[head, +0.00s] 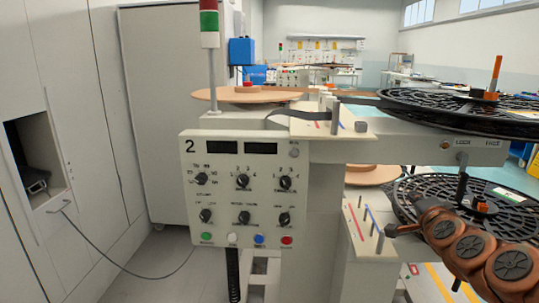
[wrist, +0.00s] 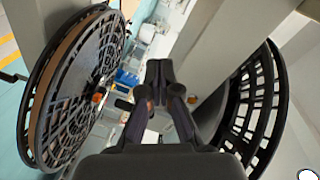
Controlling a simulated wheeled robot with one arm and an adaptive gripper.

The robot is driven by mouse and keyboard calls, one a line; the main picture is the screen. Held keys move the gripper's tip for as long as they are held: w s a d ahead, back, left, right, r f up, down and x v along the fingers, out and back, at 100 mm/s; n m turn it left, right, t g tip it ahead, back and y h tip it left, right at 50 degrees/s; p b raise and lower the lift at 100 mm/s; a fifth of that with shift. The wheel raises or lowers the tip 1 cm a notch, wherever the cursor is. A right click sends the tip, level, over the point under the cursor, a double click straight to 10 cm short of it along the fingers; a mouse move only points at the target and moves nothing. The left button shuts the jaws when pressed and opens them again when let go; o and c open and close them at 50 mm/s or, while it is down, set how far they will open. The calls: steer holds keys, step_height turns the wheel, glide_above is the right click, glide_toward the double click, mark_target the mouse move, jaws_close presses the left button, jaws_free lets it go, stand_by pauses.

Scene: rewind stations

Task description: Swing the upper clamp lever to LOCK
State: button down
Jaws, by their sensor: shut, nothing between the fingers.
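The upper clamp lever appears to be the dark, near-vertical bar (head: 461,187) below the LOCK and FREE label plate (head: 480,143) on the upper arm of the station. A pale round end shows at its top, under the word LOCK; its exact setting is hard to tell. My gripper (wrist: 160,68) is shut and empty in the wrist view, its fingers close together, pointing through the gap between the two reels. In the head view my orange-brown arm comes in from the lower right; I cannot make out the fingers there. No contact with the lever is visible.
The upper black reel (head: 440,98) overhangs the label plate. The lower black reel (head: 410,195) lies close around my arm. The control panel (head: 240,190) and a guide plate with posts (head: 355,232) stand to the left.

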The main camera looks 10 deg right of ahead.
steer(key=a+n+g+y+p, duration=0.3)
steer(key=a+n+y+p, duration=0.3)
steer(key=a, duration=1)
steer(key=s+a+f+n+g+y+p, duration=0.1)
steer(key=s+a+n+g+y+p, duration=0.1)
steer(key=s+a+n+g+p, duration=0.65)
steer(key=s+a+r+n+g+p, duration=0.1)
steer(key=s+a+r+g+p, duration=0.1)
steer(key=s, duration=0.6)
steer(key=s+a+r+g+h+p, duration=0.1)
steer(key=s+a+r+p, duration=0.1)
steer(key=s, duration=0.5)
steer(key=s+a+r+n+g+h+p, duration=0.1)
steer(key=s+a+r+g, duration=0.1)
steer(key=s, duration=0.6)
steer(key=shift+s+n+g+p, duration=0.35)
steer(key=shift+p, duration=0.05)
steer(key=shift+a, duration=0.25)
